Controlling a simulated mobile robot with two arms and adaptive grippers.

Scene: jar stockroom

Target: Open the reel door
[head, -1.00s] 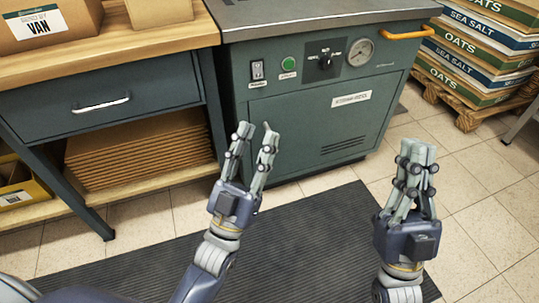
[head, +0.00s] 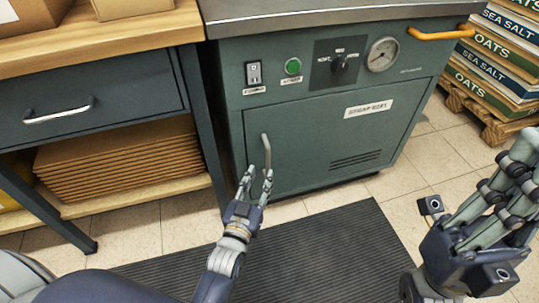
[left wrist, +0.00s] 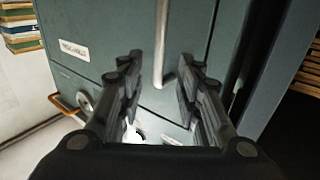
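The reel door (head: 310,135) is the grey-green lower front panel of the machine, with a white label and slots. It looks shut in the head view. Its upright pale bar handle (head: 265,150) is near the door's left edge. My left gripper (head: 257,177) is open and empty at the handle's lower end. In the left wrist view the handle (left wrist: 162,40) hangs between the spread fingers (left wrist: 155,88), with no clear contact. My right gripper (head: 515,165) is raised at the right, apart from the door; its fingers overlap, so its opening is unclear.
Above the door are a rocker switch (head: 254,73), a green button (head: 293,66), a dial (head: 341,65) and a gauge (head: 382,54). An orange bar (head: 440,34) juts out at the top right. A workbench drawer (head: 85,105) stands left. A dark mat (head: 330,250) covers the floor.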

